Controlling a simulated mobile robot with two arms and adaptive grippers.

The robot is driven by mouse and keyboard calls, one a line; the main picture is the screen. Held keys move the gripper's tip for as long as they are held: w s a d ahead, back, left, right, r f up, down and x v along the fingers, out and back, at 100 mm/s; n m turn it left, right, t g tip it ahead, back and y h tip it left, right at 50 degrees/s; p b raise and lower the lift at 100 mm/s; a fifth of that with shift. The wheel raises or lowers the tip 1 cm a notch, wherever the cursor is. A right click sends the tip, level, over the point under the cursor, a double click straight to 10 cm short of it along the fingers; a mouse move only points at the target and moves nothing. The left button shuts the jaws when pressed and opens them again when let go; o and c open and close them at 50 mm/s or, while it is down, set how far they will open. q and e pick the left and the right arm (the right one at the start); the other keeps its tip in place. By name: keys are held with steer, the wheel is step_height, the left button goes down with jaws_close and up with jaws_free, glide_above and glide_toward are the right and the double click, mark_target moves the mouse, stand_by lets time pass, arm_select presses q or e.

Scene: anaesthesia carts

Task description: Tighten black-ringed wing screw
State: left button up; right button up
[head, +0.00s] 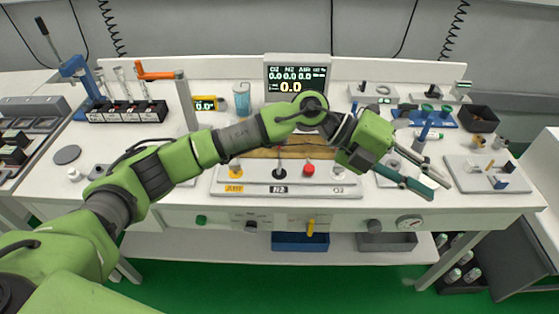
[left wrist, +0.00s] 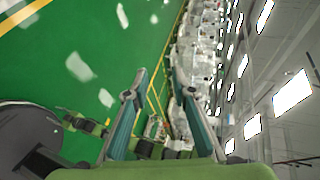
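I cannot pick out the black-ringed wing screw for certain; the small fittings on the bench are too small to tell apart. A pale plate (head: 464,184) with small brass and blue fittings lies at the right of the bench. Another pale plate (head: 367,99) with small dark knobs lies at the back, right of the display. My left gripper (head: 443,190) reaches over the bench's right-hand front part, above the surface and left of the right plate. Its fingers are apart and empty, as the left wrist view (left wrist: 157,80) also shows. My right gripper is not in view.
A display (head: 297,75) stands at the back centre, behind a valve panel (head: 330,190) with coloured knobs. A post with an orange handle (head: 158,75) and a blue stand (head: 78,68) rise at the left. A dark bin (head: 478,119) sits at the back right. The front-left bench top is mostly clear.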

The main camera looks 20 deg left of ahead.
arm_select(q)
steer(key=w+a+f+y, duration=0.5)
steer(key=a+y, duration=0.1)
steer(key=a, duration=0.4)
steer(key=n+t+y, duration=0.2)
steer(key=n+y, duration=0.1)
steer(key=y, duration=0.5)
glide_toward(279, 165)
step_height(279, 165, down, 9)
steer(key=p, duration=0.3)
steer(key=shift+w+r, duration=0.1)
steer(key=shift+r, duration=0.1)
jaws_close()
